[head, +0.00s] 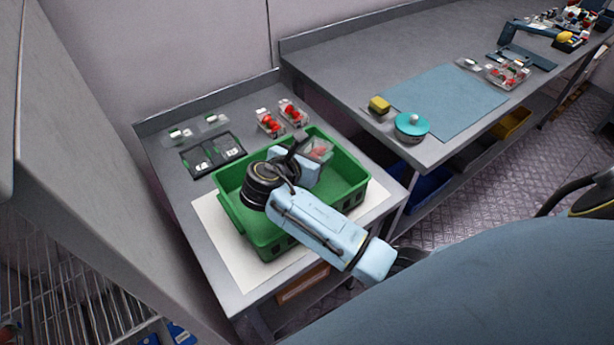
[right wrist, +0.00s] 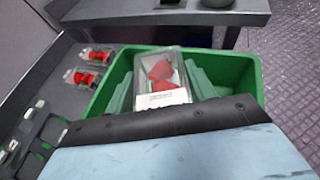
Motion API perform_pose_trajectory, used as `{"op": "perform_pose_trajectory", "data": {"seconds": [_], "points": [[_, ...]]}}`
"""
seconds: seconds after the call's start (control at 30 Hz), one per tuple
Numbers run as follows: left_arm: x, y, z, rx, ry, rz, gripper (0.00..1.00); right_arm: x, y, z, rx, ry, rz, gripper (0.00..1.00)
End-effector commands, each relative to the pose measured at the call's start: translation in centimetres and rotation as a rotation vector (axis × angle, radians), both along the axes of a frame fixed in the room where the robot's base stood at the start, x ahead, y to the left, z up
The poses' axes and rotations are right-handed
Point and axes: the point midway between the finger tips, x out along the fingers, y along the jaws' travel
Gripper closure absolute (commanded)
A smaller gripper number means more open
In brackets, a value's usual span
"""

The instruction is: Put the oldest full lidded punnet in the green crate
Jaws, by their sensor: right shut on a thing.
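The green crate (head: 234,213) stands on a white sheet on the near table; it also fills the middle of the right wrist view (right wrist: 252,70). My right gripper (head: 308,155) is over the crate, shut on a clear lidded punnet (head: 319,149) with red berries. In the right wrist view the held punnet (right wrist: 160,72) shows its lid and a white label, too small to read. It is within the crate's outline; I cannot tell whether it touches the floor. Two more punnets with red berries, one left (head: 269,123) and one right (head: 293,112), stand behind the crate. My left gripper is not in view.
A dark tray (head: 212,155) and small clear containers (head: 180,134) lie left of the crate. The other bench holds a blue mat (head: 450,100), a teal round object (head: 411,124), a yellow sponge (head: 379,104) and another clear container with red contents (head: 507,75).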

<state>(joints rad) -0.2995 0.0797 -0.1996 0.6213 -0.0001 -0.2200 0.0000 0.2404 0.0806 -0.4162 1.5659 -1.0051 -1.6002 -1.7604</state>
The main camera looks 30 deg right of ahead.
Motion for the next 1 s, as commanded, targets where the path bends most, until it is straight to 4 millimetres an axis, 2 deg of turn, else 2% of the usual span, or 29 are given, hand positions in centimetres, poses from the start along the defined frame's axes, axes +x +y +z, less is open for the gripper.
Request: {"op": "perform_pose_trajectory", "data": {"seconds": [0.03,0.27,0.43,1.0], "points": [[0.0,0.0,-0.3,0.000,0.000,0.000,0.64,0.0,0.0,-0.8,0.000,0.000,0.001,0.71],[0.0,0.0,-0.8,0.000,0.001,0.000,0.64,0.0,0.0,-2.6,0.000,0.000,0.002,0.71],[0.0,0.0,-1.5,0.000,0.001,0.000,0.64,0.0,0.0,-5.1,0.000,0.000,0.003,0.71],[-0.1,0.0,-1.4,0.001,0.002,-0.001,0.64,0.1,0.0,-6.0,0.001,-0.001,0.004,0.71]]}}
